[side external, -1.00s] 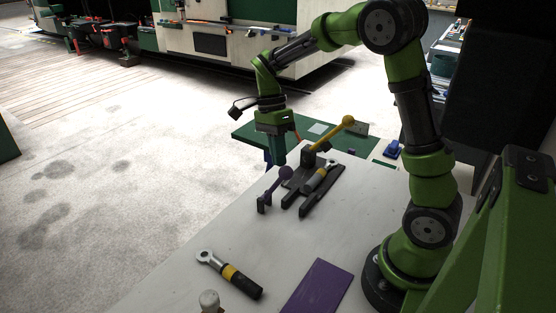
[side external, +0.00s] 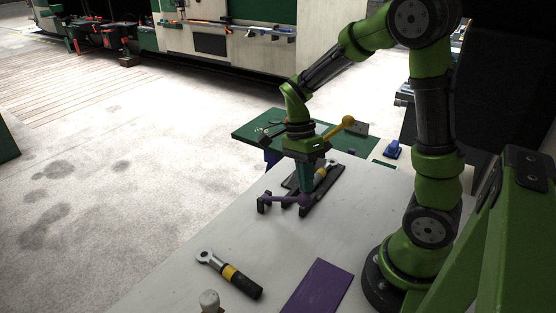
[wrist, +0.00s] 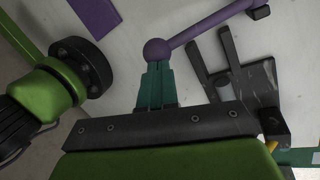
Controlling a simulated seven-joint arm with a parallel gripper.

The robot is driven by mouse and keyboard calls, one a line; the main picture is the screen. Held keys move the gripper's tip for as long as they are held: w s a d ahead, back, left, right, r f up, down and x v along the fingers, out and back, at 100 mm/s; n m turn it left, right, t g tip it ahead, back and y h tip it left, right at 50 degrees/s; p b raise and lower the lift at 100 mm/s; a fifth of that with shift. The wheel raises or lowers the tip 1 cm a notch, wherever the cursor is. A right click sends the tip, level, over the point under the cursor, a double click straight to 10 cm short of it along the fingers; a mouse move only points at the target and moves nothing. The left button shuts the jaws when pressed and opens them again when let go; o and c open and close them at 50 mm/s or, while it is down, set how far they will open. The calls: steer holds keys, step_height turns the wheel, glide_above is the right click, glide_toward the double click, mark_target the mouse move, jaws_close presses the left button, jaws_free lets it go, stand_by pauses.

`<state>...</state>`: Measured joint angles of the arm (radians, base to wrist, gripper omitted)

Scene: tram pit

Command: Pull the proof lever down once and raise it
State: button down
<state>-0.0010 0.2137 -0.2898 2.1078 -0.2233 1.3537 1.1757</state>
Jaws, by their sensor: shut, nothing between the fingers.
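A purple lever (side external: 285,200) with a ball knob stands on a small dark bracket (side external: 262,202) on the pale bench. Its arm lies almost level. My gripper (side external: 307,192) is shut and empty, with its fingertips at the ball knob, seemingly pressing it from above. In the wrist view, the purple ball (wrist: 156,50) sits right at the tips of the teal fingers (wrist: 156,72). A second lever, yellow with a ball knob (side external: 347,121), stands raised behind my gripper. The pictures do not show which lever is called the proof lever.
A dark slotted rack (side external: 325,200) holding a yellow-banded tool stands close beside the purple lever. A wrench (side external: 230,275), a purple plate (side external: 318,287) and a pale knob (side external: 209,300) lie nearer. A blue item (side external: 393,149) is behind. The bench's middle is clear.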

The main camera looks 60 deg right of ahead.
steer(key=s+f, duration=0.2)
steer(key=f, duration=0.1)
steer(key=shift+s+f, duration=0.2)
steer(key=shift+f, duration=0.05)
steer(key=shift+d+x, duration=0.1)
steer(key=shift+x, duration=0.6)
steer(key=shift+d+x, duration=0.15)
steer(key=shift+x, duration=0.55)
steer(key=shift+s, duration=0.2)
steer(key=s+d+r, duration=0.3)
steer(key=s+r, duration=0.2)
steer(key=r, duration=0.5)
steer(key=shift+s+d+r, duration=0.2)
steer(key=shift+d+r, duration=0.15)
steer(key=shift+r, duration=0.05)
